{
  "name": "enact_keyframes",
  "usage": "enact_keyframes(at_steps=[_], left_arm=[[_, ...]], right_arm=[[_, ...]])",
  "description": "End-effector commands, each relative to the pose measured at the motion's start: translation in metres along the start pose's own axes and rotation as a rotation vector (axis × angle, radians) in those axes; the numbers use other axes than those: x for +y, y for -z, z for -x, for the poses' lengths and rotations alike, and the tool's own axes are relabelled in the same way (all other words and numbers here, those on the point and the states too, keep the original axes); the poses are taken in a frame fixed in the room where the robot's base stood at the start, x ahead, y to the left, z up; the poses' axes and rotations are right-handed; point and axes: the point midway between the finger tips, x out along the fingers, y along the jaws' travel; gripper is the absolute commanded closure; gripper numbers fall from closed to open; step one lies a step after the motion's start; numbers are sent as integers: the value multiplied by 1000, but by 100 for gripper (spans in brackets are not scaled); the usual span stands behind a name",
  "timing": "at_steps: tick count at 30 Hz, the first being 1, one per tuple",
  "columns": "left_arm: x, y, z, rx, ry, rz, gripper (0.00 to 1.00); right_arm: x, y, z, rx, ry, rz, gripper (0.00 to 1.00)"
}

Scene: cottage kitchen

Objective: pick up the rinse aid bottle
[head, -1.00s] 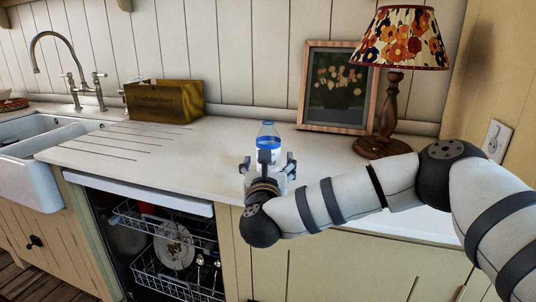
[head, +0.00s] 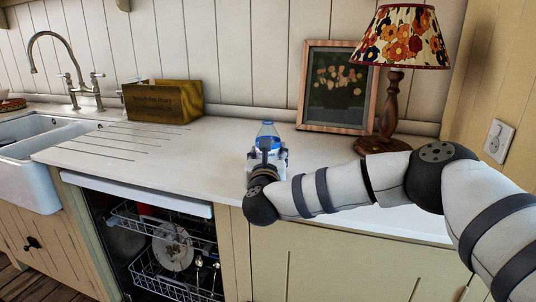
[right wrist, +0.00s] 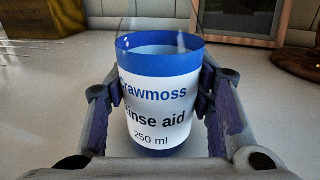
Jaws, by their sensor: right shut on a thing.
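The rinse aid bottle (head: 267,131) is clear with a blue band, and stands upright on the white counter (head: 215,145). In the right wrist view the bottle (right wrist: 158,110) shows a white label with "Rinse aid" and "250 ml"; its top is cut off by the frame. My right gripper (head: 267,157) is around the bottle's body, and in the right wrist view its two fingers (right wrist: 155,95) press on the bottle's left and right sides. The gripper hides the bottle's lower part in the head view. My left gripper is not in view.
A framed flower picture (head: 338,85) and a lamp (head: 391,110) with a floral shade stand behind and to the right. A wooden box (head: 163,102) and the sink (head: 40,135) are to the left. An open dishwasher (head: 165,245) is below the counter.

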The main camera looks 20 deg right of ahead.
Motion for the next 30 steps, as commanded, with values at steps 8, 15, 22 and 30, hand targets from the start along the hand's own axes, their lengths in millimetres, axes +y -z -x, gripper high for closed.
enact_keyframes(at_steps=[8, 15, 22, 30], left_arm=[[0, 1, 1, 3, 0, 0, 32], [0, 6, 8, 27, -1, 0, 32], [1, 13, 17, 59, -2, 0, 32], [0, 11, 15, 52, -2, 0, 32]], right_arm=[[0, -10, 0, 0, 1, -1, 86], [-3, -44, 7, -6, -1, -4, 86], [-15, -77, 32, -7, -1, -4, 86], [-31, -100, 65, 0, -2, -1, 86]])
